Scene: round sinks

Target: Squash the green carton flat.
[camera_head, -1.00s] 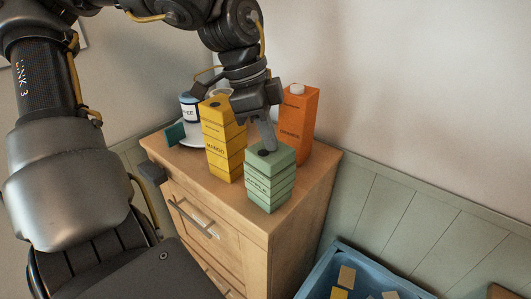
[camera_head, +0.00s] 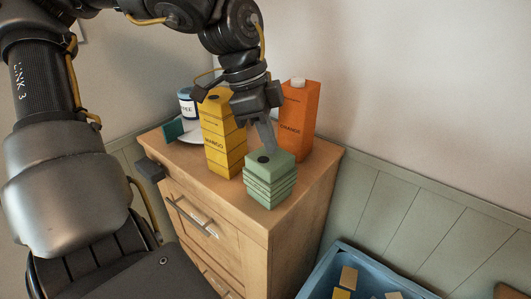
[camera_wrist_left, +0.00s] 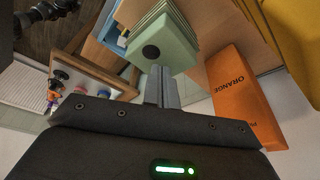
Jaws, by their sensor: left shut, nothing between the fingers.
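The green carton (camera_head: 271,186) stands near the front corner of the wooden cabinet top, squat, with its sides folded in tight creases and a dark cap on top. My left gripper (camera_head: 267,146) points down with its fingers shut and empty, the tips at the top of the carton beside the cap. In the left wrist view the green carton (camera_wrist_left: 172,34) is right past the shut fingertips (camera_wrist_left: 160,72); whether they touch it is hard to tell. My right gripper is not in view.
A taller yellow mango carton (camera_head: 221,140) stands close on the left, and an orange carton (camera_head: 299,120) behind on the right. A labelled container (camera_head: 187,104) is at the back left. A blue crate (camera_head: 330,262) with small blocks lies below at right.

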